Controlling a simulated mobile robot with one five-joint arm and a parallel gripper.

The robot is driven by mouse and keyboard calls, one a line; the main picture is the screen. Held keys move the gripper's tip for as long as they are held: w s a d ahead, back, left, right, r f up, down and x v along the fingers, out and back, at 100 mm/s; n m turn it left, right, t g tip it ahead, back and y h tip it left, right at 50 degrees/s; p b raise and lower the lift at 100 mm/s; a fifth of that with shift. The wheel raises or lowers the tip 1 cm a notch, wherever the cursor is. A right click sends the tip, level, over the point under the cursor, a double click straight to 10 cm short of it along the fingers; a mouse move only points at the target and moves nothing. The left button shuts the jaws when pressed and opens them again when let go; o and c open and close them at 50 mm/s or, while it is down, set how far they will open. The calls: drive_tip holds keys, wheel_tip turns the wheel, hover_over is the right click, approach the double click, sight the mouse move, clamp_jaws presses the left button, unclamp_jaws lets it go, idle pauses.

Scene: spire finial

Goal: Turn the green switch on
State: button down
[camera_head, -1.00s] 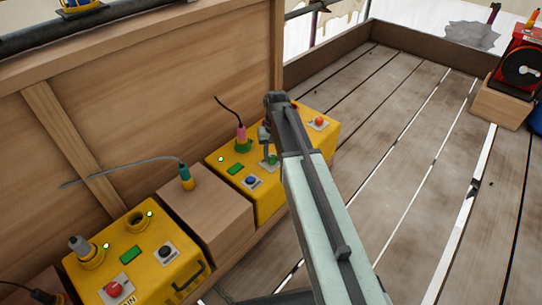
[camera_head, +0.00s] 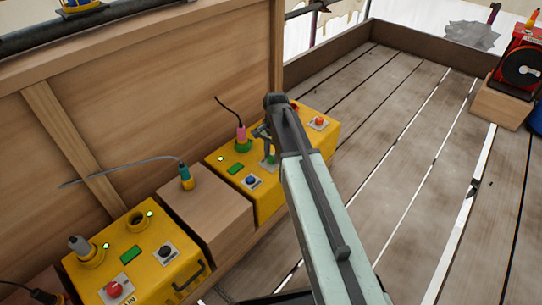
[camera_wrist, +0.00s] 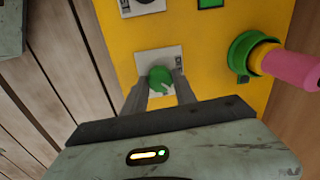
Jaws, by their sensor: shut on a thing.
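The green switch (camera_wrist: 158,74) is a round green knob on a grey plate on the far yellow box (camera_head: 222,160). In the wrist view my gripper (camera_wrist: 160,82) has one finger on each side of the knob and is shut on it. The knob's turned position is hard to tell. In the head view my arm hides part of the box, and my gripper (camera_head: 266,136) reaches down at the plate of the green switch (camera_head: 270,161).
A pink plug in a green socket (camera_wrist: 260,58) is close to the right of my gripper. The box also bears a dark knob (camera_head: 251,181) and a red button (camera_head: 318,122). A wooden block (camera_head: 208,205) and a nearer yellow box (camera_head: 140,262) stand to the left.

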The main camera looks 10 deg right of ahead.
drive_tip(key=m, duration=0.4)
drive_tip(key=shift+m, duration=0.3)
drive_tip(key=shift+s+d+m, duration=0.15)
drive_tip(key=shift+m, duration=1.75)
drive_tip(key=c, duration=1)
unclamp_jaws()
